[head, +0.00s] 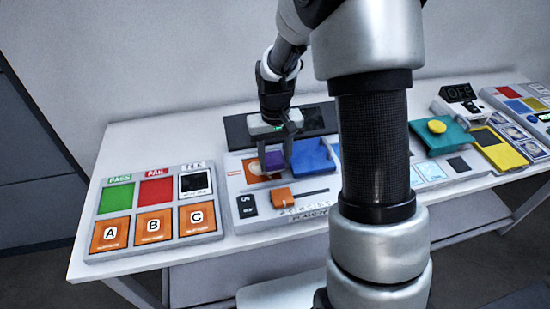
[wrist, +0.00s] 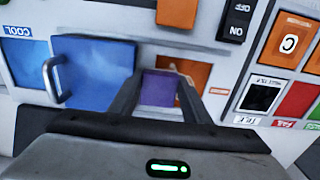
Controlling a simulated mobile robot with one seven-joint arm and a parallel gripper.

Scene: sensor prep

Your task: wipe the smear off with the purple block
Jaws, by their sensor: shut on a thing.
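The purple block (head: 274,160) is between the fingers of my gripper (head: 275,165), which is shut on it. It also shows between the fingers in the wrist view (wrist: 159,89). The block is over or on the orange square (head: 254,178) of the middle panel; I cannot tell whether it touches. The orange square also shows beyond the block in the wrist view (wrist: 197,73).
A blue lidded box with a handle (head: 313,155) stands close to the right of my gripper. An orange slider knob (head: 281,196) and a black switch (head: 247,206) lie in front. A panel with green, red and lettered squares (head: 152,246) is at left.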

